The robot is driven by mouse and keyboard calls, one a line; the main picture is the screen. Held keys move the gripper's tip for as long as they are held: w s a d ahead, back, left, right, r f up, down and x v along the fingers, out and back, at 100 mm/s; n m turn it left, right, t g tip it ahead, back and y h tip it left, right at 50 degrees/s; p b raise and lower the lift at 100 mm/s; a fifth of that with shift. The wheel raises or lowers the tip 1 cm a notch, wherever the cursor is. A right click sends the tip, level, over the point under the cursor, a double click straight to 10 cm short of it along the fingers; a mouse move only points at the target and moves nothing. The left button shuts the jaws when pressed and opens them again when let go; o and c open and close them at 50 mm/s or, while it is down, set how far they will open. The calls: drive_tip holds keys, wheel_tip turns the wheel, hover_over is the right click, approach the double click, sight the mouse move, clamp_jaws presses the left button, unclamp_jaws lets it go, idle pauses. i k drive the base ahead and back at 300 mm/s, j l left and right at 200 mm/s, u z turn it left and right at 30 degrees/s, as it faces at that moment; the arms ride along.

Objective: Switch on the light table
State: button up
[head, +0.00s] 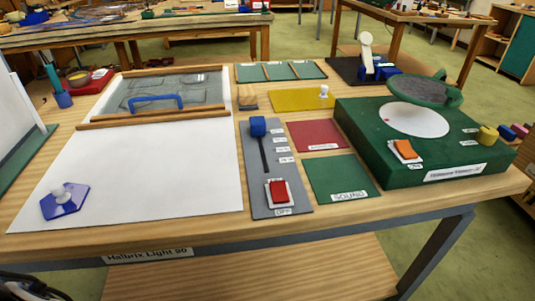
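The light table is a wooden table with a front label (150,255) that seems to read "Halbrix Light 90". A white panel (150,165) covers its left half. To the right of it lies a grey control strip (256,191) with a red rocker switch (279,192) on a white base, above a label reading "OFF". A blue slider knob (258,126) stands at the far end of a dark slot on the strip, beside several small labels. The white panel shows no clear glow. My gripper is not in view.
A green box (415,180) at the right has an orange rocker (405,149) labelled "ON" and a raised round lid (418,91). A leaded panel (175,92) with a blue handle lies behind wooden rails. A blue hexagonal piece with a knob (65,201) sits front left.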

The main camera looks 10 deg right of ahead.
sight(279, 194)
drive_tip(key=k+l+z, duration=0.15)
drive_tip(key=z, duration=0.2)
drive_tip(key=k+l+z, duration=0.1)
drive_tip(key=z, duration=0.25)
drive_tip(key=k+l+z, duration=0.1)
drive_tip(key=l+z, duration=0.25)
